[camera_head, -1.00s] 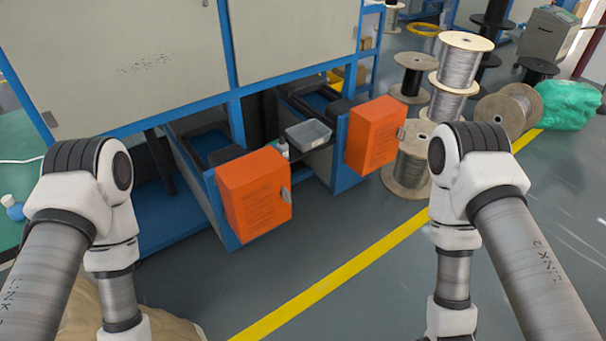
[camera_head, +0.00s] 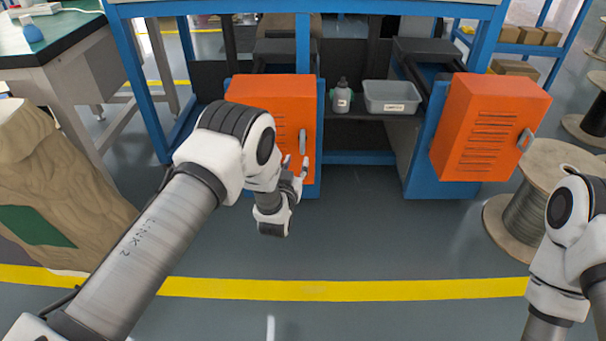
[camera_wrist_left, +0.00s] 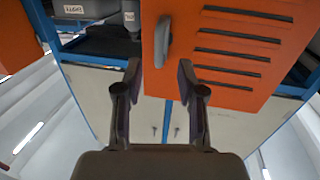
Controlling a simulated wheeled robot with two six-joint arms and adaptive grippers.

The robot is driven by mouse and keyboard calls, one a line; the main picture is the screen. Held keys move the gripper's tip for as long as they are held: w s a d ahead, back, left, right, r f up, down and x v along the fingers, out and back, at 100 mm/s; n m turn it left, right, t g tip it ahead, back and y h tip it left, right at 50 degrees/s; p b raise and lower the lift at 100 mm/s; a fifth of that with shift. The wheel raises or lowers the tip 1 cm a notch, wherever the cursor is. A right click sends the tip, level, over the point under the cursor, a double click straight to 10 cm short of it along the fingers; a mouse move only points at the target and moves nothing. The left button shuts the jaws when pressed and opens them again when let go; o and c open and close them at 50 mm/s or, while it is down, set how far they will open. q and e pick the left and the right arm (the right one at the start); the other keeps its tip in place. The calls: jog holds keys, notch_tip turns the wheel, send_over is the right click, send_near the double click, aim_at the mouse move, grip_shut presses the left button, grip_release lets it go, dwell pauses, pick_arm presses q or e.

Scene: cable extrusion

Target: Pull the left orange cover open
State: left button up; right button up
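The left orange cover (camera_head: 285,105) is a shut-looking box door with slots and a grey handle (camera_head: 303,142) near its right edge. My left gripper (camera_head: 298,172) is in front of the cover's lower right part, close to the handle. In the left wrist view the two fingers (camera_wrist_left: 160,76) stand apart with nothing between them. There the grey handle (camera_wrist_left: 163,42) lies just beyond the fingertips, in line with the gap, and the slotted orange cover (camera_wrist_left: 235,50) fills the upper right. My right gripper is out of view; only part of that arm shows.
A second orange cover (camera_head: 488,125) stands to the right. Between the covers, a bottle (camera_head: 342,97) and grey tray (camera_head: 391,96) sit on a shelf. A cable spool (camera_head: 535,200) stands at right. Grey floor in front is clear, with a yellow line (camera_head: 350,290).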

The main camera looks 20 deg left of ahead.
aim_at(302, 147)
pick_arm(q)
jog(key=w+b, duration=0.1)
jog(key=w, duration=0.1)
jog(key=w+b, duration=0.1)
jog(key=w, duration=0.2)
jog(key=w+b, duration=0.1)
jog(key=w, duration=0.1)
jog(key=shift+w+a+r, duration=0.1)
jog(key=shift+w+a, duration=0.2)
jog(key=shift+w, duration=0.05)
jog(key=shift+w+r, duration=0.15)
jog(key=shift+w, duration=0.1)
grip_shut()
